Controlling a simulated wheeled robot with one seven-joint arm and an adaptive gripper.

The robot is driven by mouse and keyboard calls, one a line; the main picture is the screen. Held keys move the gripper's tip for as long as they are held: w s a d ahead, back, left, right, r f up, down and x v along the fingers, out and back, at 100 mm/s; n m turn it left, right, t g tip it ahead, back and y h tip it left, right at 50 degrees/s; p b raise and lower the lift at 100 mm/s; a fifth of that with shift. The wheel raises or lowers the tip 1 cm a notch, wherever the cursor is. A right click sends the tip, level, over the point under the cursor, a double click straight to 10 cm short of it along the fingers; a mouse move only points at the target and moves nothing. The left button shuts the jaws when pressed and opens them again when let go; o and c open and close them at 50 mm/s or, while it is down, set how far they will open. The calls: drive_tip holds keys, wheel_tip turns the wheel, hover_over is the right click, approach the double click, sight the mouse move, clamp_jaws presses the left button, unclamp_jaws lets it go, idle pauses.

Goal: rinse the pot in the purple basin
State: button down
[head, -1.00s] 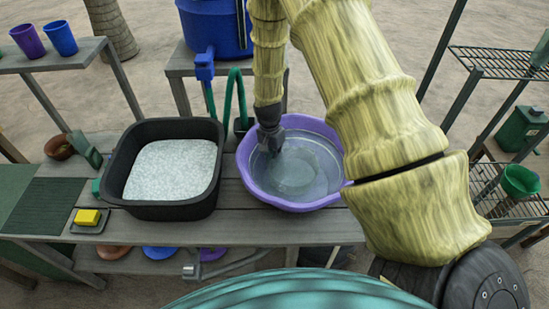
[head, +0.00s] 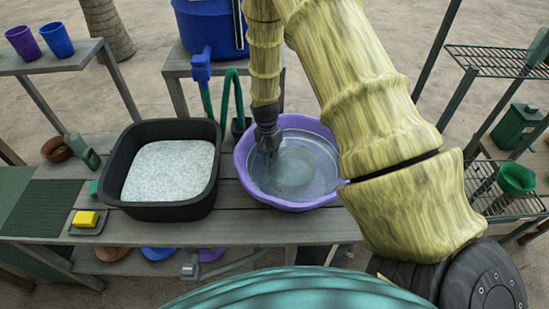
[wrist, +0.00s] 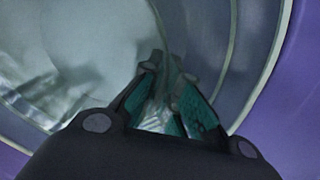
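The purple basin (head: 320,200) stands on the grey slatted bench and holds clear water (head: 305,165). Its purple wall also shows in the wrist view (wrist: 295,110). My gripper (head: 268,156) points down inside the basin, left of its middle, at or just over the water. In the wrist view my gripper (wrist: 168,68) has its two teal-padded fingers drawn together at the tips, with no clear object between them. I cannot make out a pot in the basin. A pale round area (wrist: 90,35) lies under the water; I cannot tell whether it is only the basin's floor.
A black tub (head: 125,165) of pale grains stands left of the basin. A blue barrel (head: 212,25) with a tap and green hose is behind. A yellow sponge (head: 85,219) and brown bowl (head: 57,147) lie left. A green pot (head: 515,180) sits on the right rack.

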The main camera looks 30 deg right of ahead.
drive_tip(key=shift+s+d, duration=0.7)
drive_tip(key=shift+d, duration=0.3)
drive_tip(key=shift+w+a, duration=0.75)
drive_tip(key=shift+a, duration=0.3)
drive_tip(key=shift+s+d+p, duration=0.4)
drive_tip(key=shift+d, duration=0.15)
drive_tip(key=shift+r, duration=0.15)
wheel_tip(320, 180, up, 16)
drive_tip(key=p, duration=1)
drive_tip(key=shift+r+p, duration=0.2)
drive_tip(key=shift+p, duration=0.1)
idle(0.5)
